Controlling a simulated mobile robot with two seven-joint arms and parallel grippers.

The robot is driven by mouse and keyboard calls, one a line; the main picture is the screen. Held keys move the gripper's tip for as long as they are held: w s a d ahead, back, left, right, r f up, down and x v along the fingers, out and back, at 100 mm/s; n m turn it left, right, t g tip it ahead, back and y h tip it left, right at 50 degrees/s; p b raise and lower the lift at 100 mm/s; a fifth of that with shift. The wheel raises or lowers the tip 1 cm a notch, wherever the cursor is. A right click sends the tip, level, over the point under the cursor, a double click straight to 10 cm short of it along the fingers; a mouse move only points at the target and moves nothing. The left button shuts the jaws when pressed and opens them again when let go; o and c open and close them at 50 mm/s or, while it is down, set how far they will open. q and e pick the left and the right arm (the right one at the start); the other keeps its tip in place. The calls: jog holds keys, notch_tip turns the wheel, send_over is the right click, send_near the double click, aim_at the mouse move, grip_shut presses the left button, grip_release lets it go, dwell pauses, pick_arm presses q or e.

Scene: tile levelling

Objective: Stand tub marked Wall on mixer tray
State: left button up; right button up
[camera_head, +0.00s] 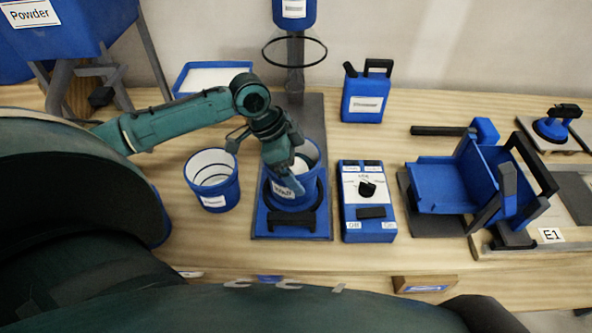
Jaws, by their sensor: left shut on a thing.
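A blue tub with a white inside (312,163) stands upright at the mixer tray (263,228), inside the tray's dark ring. Its white label is partly covered by my gripper, and I cannot read it surely. My left gripper (290,180) reaches in from the left and is shut on this tub at its near side. Whether the tub's base rests fully on the tray is hidden. A second blue tub (217,193) with a white label stands apart on the table to the left. My right gripper is not in view.
A mixer column with a ring (295,67) rises behind the tray. A control box with a knob (368,215) stands close on the right. A blue jug (364,98), a white-lined tray (181,84) and a blue tilted rig (445,185) stand around.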

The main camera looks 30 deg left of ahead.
pick_arm(q)
jog(key=shift+w+f, duration=0.1)
jog(key=shift+f, duration=0.7)
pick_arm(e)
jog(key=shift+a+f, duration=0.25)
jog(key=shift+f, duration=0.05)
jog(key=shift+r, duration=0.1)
pick_arm(q)
jog(key=o, duration=1.5)
jog(key=shift+f, duration=0.15)
jog(key=p+v, duration=0.2)
jog(key=v, duration=1)
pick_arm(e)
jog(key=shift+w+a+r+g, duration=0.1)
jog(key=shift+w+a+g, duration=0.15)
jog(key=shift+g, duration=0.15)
pick_arm(q)
jog(key=shift+d, duration=0.1)
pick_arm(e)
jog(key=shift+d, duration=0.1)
